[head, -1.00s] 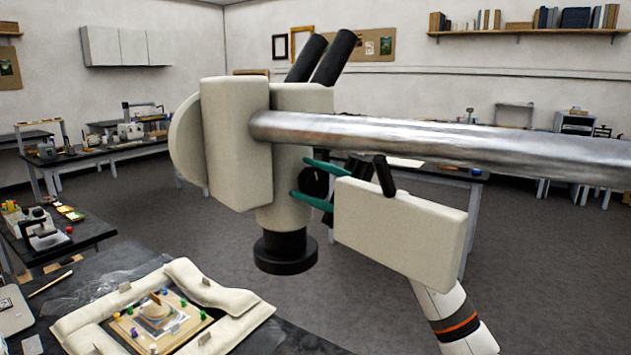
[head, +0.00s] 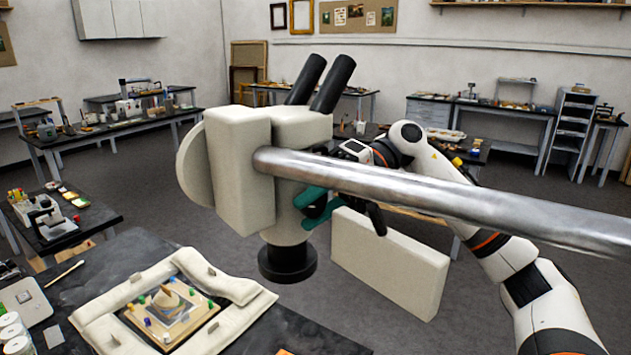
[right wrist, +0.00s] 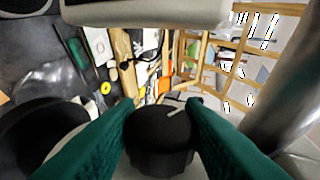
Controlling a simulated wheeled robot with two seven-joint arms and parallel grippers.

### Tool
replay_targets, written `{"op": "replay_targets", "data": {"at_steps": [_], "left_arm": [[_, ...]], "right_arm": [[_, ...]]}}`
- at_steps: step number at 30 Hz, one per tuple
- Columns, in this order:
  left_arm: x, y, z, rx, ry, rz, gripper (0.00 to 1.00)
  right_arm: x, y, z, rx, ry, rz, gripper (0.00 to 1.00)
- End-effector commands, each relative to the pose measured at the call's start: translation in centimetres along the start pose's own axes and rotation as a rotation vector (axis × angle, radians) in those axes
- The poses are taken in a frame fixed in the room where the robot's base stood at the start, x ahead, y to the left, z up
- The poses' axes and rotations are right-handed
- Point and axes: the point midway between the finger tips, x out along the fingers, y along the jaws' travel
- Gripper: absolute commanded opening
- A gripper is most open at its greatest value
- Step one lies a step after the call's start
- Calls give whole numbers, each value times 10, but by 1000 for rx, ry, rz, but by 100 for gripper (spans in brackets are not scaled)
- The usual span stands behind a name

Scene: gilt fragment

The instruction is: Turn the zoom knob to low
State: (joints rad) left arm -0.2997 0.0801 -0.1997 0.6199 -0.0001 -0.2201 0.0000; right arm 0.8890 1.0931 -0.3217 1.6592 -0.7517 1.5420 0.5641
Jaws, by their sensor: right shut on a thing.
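The zoom knob (head: 318,209) is a dark knob on the right side of the cream microscope body (head: 299,229), partly hidden by my fingers in the head view. In the right wrist view the black knob (right wrist: 160,128) sits between the two teal fingers, with a short white mark on its face pointing toward the upper right. My right gripper (head: 311,208) is shut on the knob, one finger on each side. Any low or high label cannot be made out. My left gripper is not in view.
A thick metal bar (head: 450,195) crosses in front of my right arm. A cream box (head: 390,264) hangs just right of the knob. Dark eyepieces (head: 332,83) rise above.

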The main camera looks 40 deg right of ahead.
Motion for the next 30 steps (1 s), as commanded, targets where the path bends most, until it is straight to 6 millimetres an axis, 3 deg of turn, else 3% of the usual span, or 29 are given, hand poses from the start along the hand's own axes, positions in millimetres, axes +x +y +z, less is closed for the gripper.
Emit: {"op": "replay_targets", "data": {"at_steps": [1, 3, 12, 30], "left_arm": [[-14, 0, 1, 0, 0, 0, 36], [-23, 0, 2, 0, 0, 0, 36], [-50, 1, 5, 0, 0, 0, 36], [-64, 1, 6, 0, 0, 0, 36]], "right_arm": [[-3, -8, 0, -8, -4, 45, 13], [-3, -8, -1, -17, -7, 105, 13], [-2, -5, 0, -44, -23, 313, 13], [0, 0, 0, -59, -32, 441, 13]]}}
